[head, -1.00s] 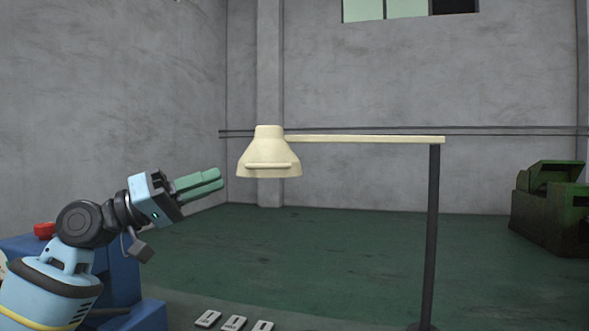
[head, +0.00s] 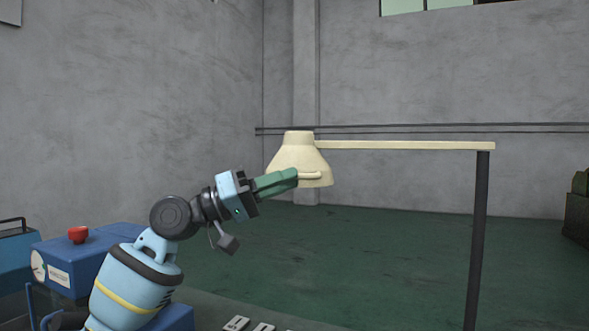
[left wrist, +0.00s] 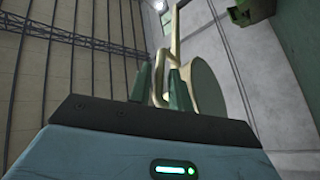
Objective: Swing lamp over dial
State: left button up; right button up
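The cream lamp has a cone shade (head: 298,153) with a bar handle (head: 312,175) across its front, hanging from a level arm (head: 405,145) on a dark post (head: 478,240). My left gripper (head: 296,176) overlaps the shade's left front, its green fingertips at the handle's left end. In the left wrist view, the two fingers (left wrist: 161,82) stand apart with the cream handle loop between them; firm contact is not clear. A round white dial (head: 38,265) is on the blue machine (head: 85,262) at the left, well left of the lamp. My right gripper is not in view.
A red button (head: 78,235) sits atop the blue machine, behind my left arm. Several small pale plates (head: 236,323) lie at the bottom edge. A green machine (head: 578,215) stands at the far right. Open floor lies behind the lamp.

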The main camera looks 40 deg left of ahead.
pick_arm(q)
jog(key=shift+x, duration=1)
jog(key=shift+w+d+r+p, duration=0.1)
jog(key=shift+w+d+p, duration=0.1)
jog(key=shift+w+p, duration=0.1)
grip_shut()
